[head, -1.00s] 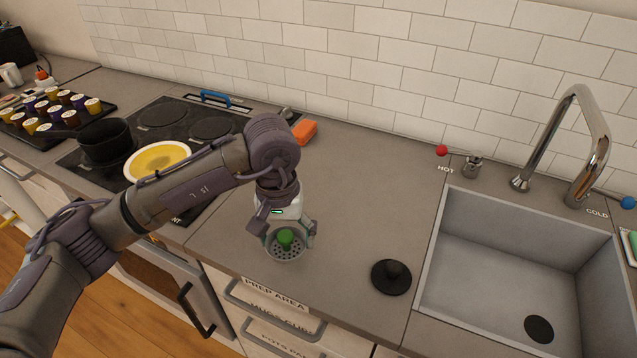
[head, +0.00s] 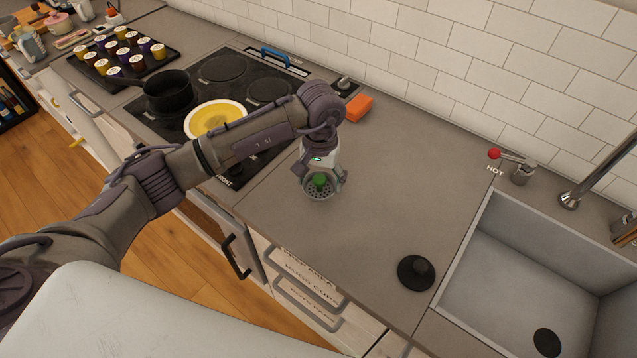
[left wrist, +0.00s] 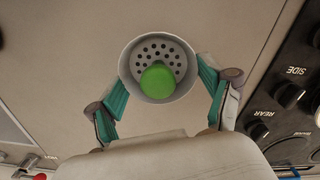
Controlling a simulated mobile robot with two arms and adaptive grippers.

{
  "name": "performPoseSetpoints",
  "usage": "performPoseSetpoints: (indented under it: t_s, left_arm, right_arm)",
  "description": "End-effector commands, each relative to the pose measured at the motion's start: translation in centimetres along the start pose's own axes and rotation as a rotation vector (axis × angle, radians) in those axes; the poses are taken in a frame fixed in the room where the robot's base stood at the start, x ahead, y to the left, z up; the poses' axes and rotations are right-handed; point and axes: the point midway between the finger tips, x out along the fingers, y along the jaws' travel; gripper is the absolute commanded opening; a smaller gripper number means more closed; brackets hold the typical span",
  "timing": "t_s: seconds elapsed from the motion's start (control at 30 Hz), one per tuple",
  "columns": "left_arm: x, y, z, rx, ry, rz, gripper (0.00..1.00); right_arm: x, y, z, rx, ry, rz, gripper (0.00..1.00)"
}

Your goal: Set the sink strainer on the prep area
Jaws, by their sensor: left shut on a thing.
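The sink strainer is a grey perforated cup with a green knob (head: 319,181); it also shows in the left wrist view (left wrist: 158,72). My left gripper (head: 322,184) is shut on the strainer, with a finger on each side of its rim. The strainer is upright over the grey counter (head: 390,165) between the stove and the sink, near the front edge. The drawer below this stretch carries a partly readable prep area label. I cannot tell whether the strainer touches the counter. My right gripper is out of view.
A black stopper (head: 416,272) lies to the right, near the sink (head: 480,235). An orange sponge (head: 359,108) lies behind my wrist. The counter's middle is clear.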

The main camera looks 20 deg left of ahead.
Motion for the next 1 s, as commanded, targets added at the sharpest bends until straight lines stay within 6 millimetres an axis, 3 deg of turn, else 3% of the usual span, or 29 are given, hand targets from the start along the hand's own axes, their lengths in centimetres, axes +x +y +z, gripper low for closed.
performPoseSetpoints:
  t_s: [0.17, 0.4, 0.8, 0.83, 0.93, 1.0]
  left_arm:
    - [1.0, -0.6, 0.1, 0.0, -0.003, 0.001, 0.45]
    - [4.1, -0.6, 0.0, 0.0, -0.001, 0.001, 0.45]
    - [4.8, -0.6, -0.1, 0.001, 0.002, 0.0, 0.45]
    - [4.8, -0.6, -0.1, 0.001, 0.002, 0.0, 0.81]
    - [4.7, -0.6, 0.0, 0.001, 0.002, 0.001, 0.98]
    - [4.7, -0.6, 0.0, 0.001, 0.001, 0.001, 1.0]
  right_arm:
    - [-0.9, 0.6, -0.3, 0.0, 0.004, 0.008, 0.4]
    - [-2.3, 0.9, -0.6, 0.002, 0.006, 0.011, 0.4]
    - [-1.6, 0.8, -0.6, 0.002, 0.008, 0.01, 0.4]
    - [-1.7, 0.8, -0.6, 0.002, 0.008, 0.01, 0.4]
    - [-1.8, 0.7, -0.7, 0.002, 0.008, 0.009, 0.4]
    - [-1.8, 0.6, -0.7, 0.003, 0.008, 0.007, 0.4]
